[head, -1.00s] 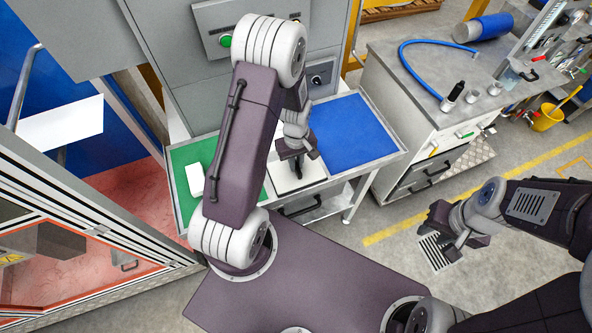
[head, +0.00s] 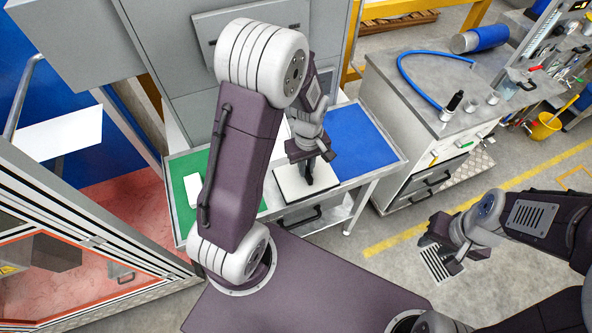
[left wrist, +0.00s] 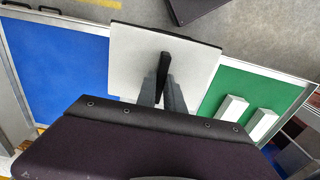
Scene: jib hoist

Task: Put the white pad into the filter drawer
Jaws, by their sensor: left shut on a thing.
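A white square plate with a black upright handle (head: 290,186) is at the middle of the work table; it also shows in the left wrist view (left wrist: 130,62). My left gripper (head: 308,178) is shut on that handle; its fingers show in the left wrist view (left wrist: 158,92). The plate overlaps the table's front edge in the wrist view. Two white blocks (left wrist: 231,110) (left wrist: 262,123), pad-like, lie on the green mat; one shows in the head view (head: 192,190). A drawer with a dark handle (head: 300,219) is below the table front.
The green mat (head: 181,172) is on the left of the table and a clear blue mat (head: 355,140) on the right. A grey cabinet stands behind. A side bench (head: 410,95) with a blue hose and bottles is at the right. A framed enclosure (head: 110,255) is at the left.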

